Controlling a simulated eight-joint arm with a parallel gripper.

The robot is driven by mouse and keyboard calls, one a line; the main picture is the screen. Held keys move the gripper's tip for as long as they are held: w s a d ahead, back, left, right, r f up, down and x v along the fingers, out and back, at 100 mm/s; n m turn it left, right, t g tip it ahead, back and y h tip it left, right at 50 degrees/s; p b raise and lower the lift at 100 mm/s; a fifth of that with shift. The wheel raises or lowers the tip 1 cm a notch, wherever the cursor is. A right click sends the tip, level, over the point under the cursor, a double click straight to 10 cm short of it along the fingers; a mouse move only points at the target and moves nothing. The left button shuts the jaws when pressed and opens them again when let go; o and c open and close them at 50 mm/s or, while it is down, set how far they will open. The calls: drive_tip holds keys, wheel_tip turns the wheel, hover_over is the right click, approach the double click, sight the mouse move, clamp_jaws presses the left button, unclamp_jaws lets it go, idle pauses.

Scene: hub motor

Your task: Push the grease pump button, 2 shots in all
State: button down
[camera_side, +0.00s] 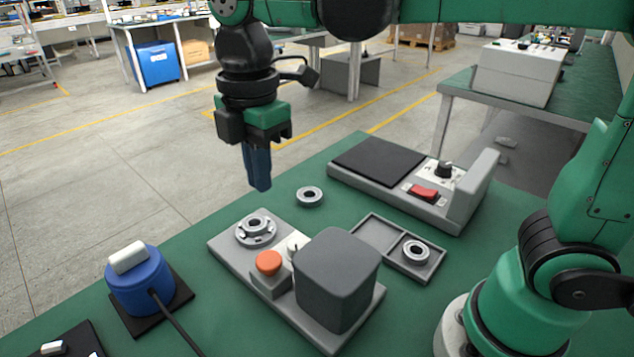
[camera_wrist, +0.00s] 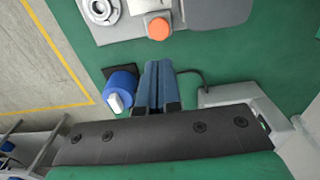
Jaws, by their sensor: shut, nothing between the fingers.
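The orange push button (camera_side: 268,262) sits on a small grey block on the grey base plate (camera_side: 222,246), between a round metal holder (camera_side: 256,230) and a dark grey box (camera_side: 337,278). I take this button to be the grease pump's. It also shows in the wrist view (camera_wrist: 158,28), just beyond my fingertips in the picture. My gripper (camera_side: 260,187) points down with its blue fingers shut and empty. It hangs in the air above the unit, apart from the button. The fingers also show in the wrist view (camera_wrist: 158,66).
A blue cylinder with a white top (camera_side: 140,282) and a cable stands on a black pad at left. A loose ring (camera_side: 310,196) lies on the green bench. A grey tray (camera_side: 434,258) holds another ring. A device with a red switch (camera_side: 423,193) stands behind.

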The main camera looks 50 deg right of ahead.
sight(270, 259)
wheel_tip(270, 259, down, 12)
drive_tip(key=shift+f, duration=0.1)
idle(0.4)
drive_tip(key=shift+f, duration=0.1)
drive_tip(key=shift+f, duration=0.9)
drive_tip(key=shift+w, duration=0.1)
wheel_tip(270, 259, up, 14)
drive_tip(key=shift+r, duration=0.2)
idle(0.6)
